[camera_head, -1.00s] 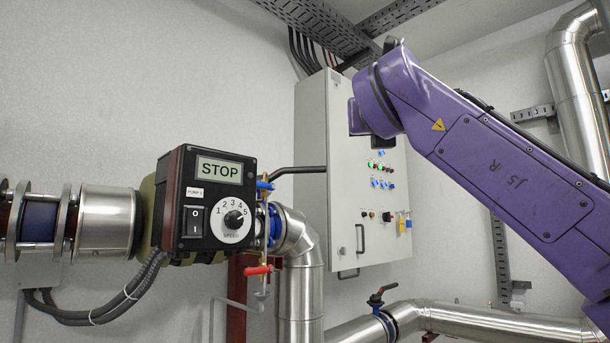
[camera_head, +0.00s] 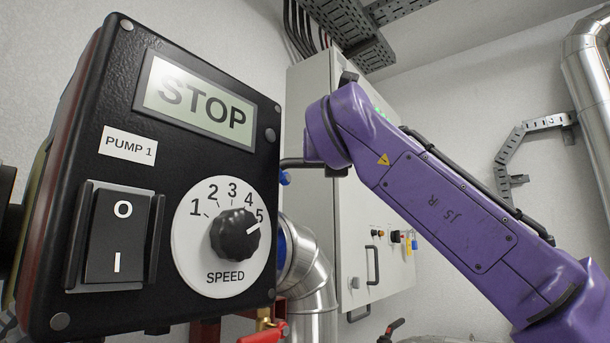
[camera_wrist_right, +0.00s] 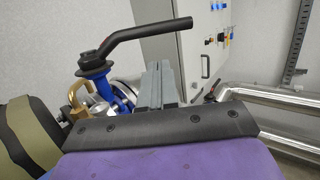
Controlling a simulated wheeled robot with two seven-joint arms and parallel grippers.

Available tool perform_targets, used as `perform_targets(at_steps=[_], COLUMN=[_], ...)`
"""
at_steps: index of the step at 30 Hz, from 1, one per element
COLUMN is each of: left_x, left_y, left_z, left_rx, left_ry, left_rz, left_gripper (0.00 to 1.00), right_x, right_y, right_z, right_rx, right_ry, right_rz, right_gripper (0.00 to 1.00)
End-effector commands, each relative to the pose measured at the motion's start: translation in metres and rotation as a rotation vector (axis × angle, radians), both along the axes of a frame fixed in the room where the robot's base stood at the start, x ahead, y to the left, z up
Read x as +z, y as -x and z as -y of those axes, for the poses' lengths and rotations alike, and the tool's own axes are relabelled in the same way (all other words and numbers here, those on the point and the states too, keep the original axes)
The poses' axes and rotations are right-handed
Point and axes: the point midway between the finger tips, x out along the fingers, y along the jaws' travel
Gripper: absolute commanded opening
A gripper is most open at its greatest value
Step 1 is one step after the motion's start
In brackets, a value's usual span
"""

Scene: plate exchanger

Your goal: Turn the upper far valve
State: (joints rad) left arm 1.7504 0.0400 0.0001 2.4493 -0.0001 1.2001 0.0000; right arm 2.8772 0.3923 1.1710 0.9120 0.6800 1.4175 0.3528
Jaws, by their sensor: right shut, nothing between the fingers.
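A valve with a long, bent black lever (camera_wrist_right: 145,33) on a blue stem (camera_wrist_right: 97,68) stands in the right wrist view; it looks like the upper far valve. The lever (camera_head: 303,163) also shows in the head view, sticking out past the black pump box, which hides the valve body. My right gripper (camera_wrist_right: 160,68) is shut and empty. Its grey fingers appear below the lever and to the right of the blue stem; I cannot tell if they touch it. In the head view the gripper is hidden. My left gripper is not in view.
The pump box (camera_head: 155,180) reading STOP fills the left of the head view. A red handle (camera_head: 265,334) and a black-handled valve (camera_head: 391,328) show low down. A grey cabinet (camera_head: 350,225) stands behind my purple right arm. Steel pipes run below and at the right.

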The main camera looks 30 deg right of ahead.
Motion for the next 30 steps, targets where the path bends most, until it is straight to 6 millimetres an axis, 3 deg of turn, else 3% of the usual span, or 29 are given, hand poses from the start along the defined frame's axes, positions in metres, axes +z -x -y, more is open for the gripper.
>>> perform_targets(at_steps=[5, 21, 30], left_x=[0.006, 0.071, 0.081], left_y=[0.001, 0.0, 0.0], left_z=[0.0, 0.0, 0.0], left_rx=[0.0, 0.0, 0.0], left_ry=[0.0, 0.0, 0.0], left_rz=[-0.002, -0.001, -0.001], left_gripper=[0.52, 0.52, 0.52], right_x=[0.004, 0.028, 0.027], right_y=[-0.006, -0.1, -0.12], right_z=[0.004, 0.056, 0.068], right_rx=[-0.001, 0.003, 0.003], right_ry=[0.0, -0.001, 0.001], right_rz=[0.0, -0.002, 0.001], right_gripper=[0.0, 0.0, 0.0])
